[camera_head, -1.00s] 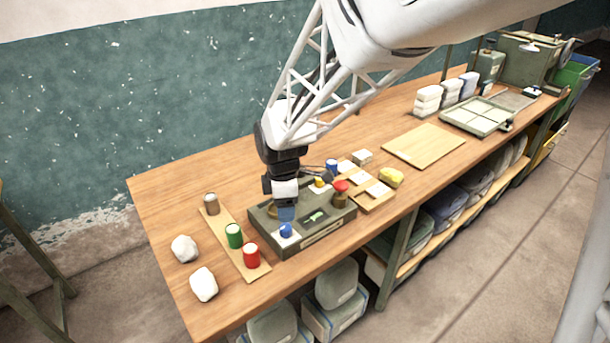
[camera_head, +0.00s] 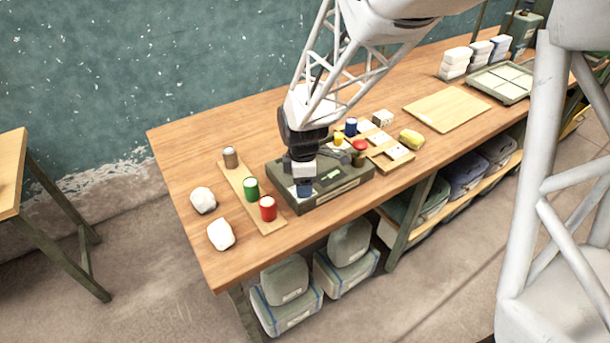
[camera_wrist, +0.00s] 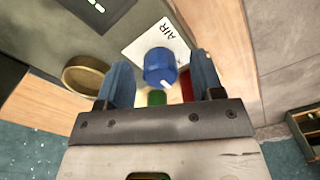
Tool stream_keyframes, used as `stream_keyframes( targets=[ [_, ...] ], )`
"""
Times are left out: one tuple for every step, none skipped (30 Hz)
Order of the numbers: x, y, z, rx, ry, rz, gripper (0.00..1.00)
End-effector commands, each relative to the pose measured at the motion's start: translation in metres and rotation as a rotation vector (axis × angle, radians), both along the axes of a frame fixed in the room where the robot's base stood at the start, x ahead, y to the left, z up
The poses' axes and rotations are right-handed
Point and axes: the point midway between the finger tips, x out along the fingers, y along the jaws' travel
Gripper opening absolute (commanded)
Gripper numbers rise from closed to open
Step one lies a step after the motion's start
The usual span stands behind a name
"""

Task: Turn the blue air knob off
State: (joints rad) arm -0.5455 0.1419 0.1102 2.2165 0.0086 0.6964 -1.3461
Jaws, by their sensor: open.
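The blue air knob (camera_wrist: 160,68) sits on a white plate marked AIR (camera_wrist: 152,44) on the grey-green control box (camera_wrist: 60,40). It has a white pointer mark on its rim. In the wrist view the knob lies between the two blue fingers of my gripper (camera_wrist: 162,80), which are open with a finger on each side. I cannot tell whether they touch it. In the head view my gripper (camera_head: 304,190) is over the front left corner of the control box (camera_head: 335,191) and hides the knob.
A wooden strip left of the box carries a green can (camera_head: 251,189), a red can (camera_head: 268,208) and a brown can (camera_head: 230,157). White lumps (camera_head: 203,200) lie further left.

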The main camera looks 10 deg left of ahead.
Motion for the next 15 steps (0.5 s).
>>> stream_keyframes(
  targets=[
    [0.0000, 0.0000, 0.0001, 0.000, 0.000, 0.000, 0.61],
    [0.0000, 0.0000, 0.0001, 0.000, 0.000, 0.000, 0.61],
    [0.0001, 0.0000, 0.0001, 0.000, 0.000, 0.000, 0.58],
    [0.0001, 0.0000, 0.0001, 0.000, 0.000, 0.000, 0.53],
    [0.0001, 0.0000, 0.0001, 0.000, 0.000, 0.000, 0.49],
    [0.0001, 0.0000, 0.0001, 0.000, 0.000, 0.000, 0.42],
    [0.0001, 0.0000, 0.0001, 0.000, 0.000, 0.000, 0.38],
    [0.0001, 0.0000, 0.0002, 0.000, 0.000, 0.000, 0.33],
    [0.0001, 0.0000, 0.0002, 0.000, 0.000, 0.000, 0.27],
    [0.0001, 0.0000, 0.0002, 0.000, 0.000, 0.000, 0.23],
    [0.0001, 0.0000, 0.0002, 0.000, 0.000, 0.000, 0.18],
    [0.0001, 0.0000, 0.0002, 0.000, 0.000, 0.000, 0.12],
    [0.0001, 0.0000, 0.0002, 0.000, 0.000, 0.000, 0.12],
    [0.0001, 0.0000, 0.0002, 0.000, 0.000, 0.000, 0.12],
    [0.0001, 0.0000, 0.0002, 0.000, 0.000, -0.001, 0.12]
  ],
)
